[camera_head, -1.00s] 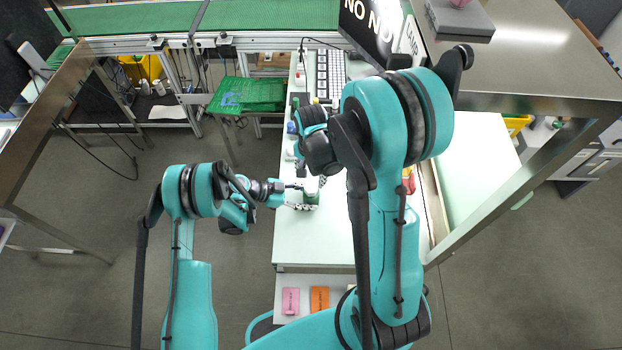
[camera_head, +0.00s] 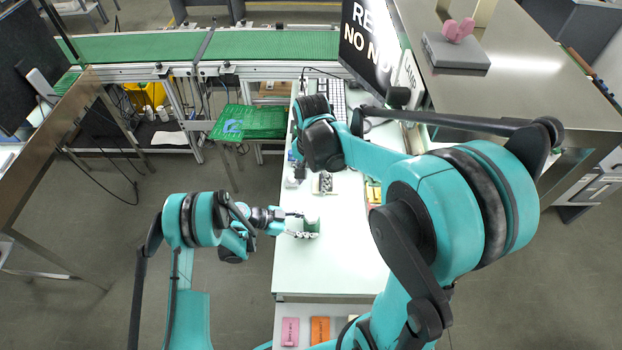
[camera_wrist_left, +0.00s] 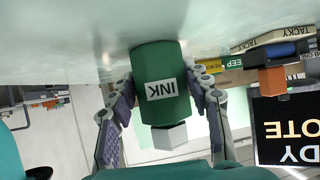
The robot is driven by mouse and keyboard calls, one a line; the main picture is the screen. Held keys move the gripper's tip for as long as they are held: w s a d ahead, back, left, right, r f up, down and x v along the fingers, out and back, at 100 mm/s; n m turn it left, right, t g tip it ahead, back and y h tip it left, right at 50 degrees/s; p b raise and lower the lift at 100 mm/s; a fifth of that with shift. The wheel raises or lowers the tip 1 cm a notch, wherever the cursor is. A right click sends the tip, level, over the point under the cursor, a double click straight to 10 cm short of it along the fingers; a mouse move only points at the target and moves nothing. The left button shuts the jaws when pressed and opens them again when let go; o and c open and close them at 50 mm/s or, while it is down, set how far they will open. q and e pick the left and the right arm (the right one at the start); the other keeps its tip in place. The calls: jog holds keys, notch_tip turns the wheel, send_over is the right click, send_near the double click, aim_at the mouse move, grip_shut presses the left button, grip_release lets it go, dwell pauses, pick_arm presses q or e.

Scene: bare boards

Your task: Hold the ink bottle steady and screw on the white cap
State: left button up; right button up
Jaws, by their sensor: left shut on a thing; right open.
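The green ink bottle (camera_wrist_left: 160,70) stands upright on the white table, shown upside down in the left wrist view with its "INK" label facing the camera. My left gripper (camera_wrist_left: 166,92) is shut around it, one finger on each side. It also shows in the head view (camera_head: 304,227), with the bottle (camera_head: 312,227) small between the fingers. The white cap (camera_wrist_left: 170,137) is on the bottle's mouth; I cannot tell how tightly it sits. My right gripper (camera_head: 323,184) is farther back over the table, open and apart from the bottle; its fingers are small and partly hidden.
The white table (camera_head: 325,265) is clear in front of the bottle. A keyboard (camera_head: 333,98) and a sign screen (camera_head: 368,40) stand at the back. An orange block (camera_wrist_left: 272,81) and labelled boxes show beyond the bottle. A green board (camera_head: 250,122) is at the left.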

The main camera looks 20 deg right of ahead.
jog(key=shift+r, duration=0.3)
pick_arm(q)
jog(key=o, duration=1.4)
jog(key=v, duration=1.2)
jog(key=shift+f, duration=0.1)
